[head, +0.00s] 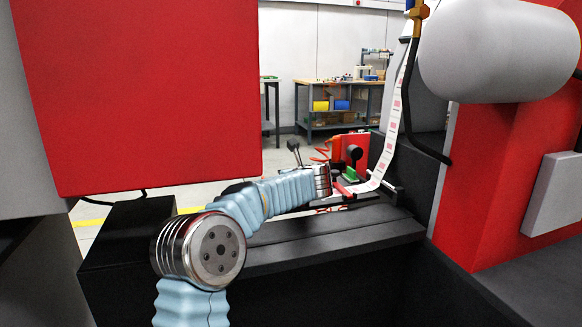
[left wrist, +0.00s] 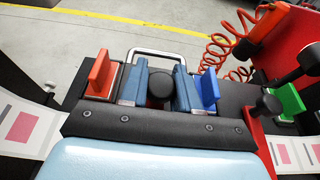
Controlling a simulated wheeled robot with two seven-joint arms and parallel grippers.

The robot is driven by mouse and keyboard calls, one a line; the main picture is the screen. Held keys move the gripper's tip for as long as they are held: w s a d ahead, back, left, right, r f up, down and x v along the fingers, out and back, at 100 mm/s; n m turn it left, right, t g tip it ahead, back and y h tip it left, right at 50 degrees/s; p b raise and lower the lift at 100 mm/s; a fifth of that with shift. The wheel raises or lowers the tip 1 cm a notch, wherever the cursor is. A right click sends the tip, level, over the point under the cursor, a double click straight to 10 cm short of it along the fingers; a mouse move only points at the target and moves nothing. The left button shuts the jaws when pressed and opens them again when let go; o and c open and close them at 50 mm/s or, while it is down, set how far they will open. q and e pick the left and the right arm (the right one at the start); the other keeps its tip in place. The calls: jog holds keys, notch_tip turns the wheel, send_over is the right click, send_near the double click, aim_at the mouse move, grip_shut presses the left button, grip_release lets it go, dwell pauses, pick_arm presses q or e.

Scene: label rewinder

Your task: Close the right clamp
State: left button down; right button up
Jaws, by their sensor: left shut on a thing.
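My left gripper (left wrist: 160,86) shows in the left wrist view with its two blue-grey fingers close on either side of a dark rounded knob (left wrist: 160,89). It is shut on this knob; whether the knob belongs to the right clamp I cannot tell. A red tab (left wrist: 101,73) and a blue tab (left wrist: 208,90) stand outside the fingers. In the head view my left arm reaches to the far end of the dark ledge, and the fingertips are too small to make out. My right gripper is in neither view.
A label strip (head: 397,112) runs down to the work spot, beside a red unit (head: 350,148) and a green block (left wrist: 289,101). Another black knob (left wrist: 267,105) and an orange coiled hose (left wrist: 228,50) lie to the right. A big red panel (head: 140,90) hangs above my arm.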

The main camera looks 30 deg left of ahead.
pick_arm(q)
jog(key=shift+f+g+h, duration=0.3)
jog(key=shift+f+g, duration=0.1)
jog(key=shift+f, duration=0.25)
jog(key=c, duration=0.9)
grip_release()
jog(key=shift+o, duration=0.2)
jog(key=shift+r, duration=0.1)
jog(key=shift+s+d+r, duration=0.15)
jog(key=shift+s+d, duration=0.05)
jog(key=shift+d, duration=0.1)
jog(key=s+d+b, duration=0.2)
jog(key=s+d, duration=0.1)
jog(key=s+d+r+b, duration=0.1)
jog(key=s+d+b, duration=0.1)
jog(key=s+d, duration=0.1)
jog(key=s+d+b, duration=0.2)
jog(key=s+d, duration=0.1)
jog(key=d, duration=0.2)
jog(key=shift+s+r+b, duration=0.2)
jog(key=shift+s+b, duration=0.05)
jog(key=shift+b, duration=0.05)
jog(key=shift+s+d+r, duration=0.1)
jog(key=shift+s+d, duration=0.3)
jog(key=shift+d, duration=0.1)
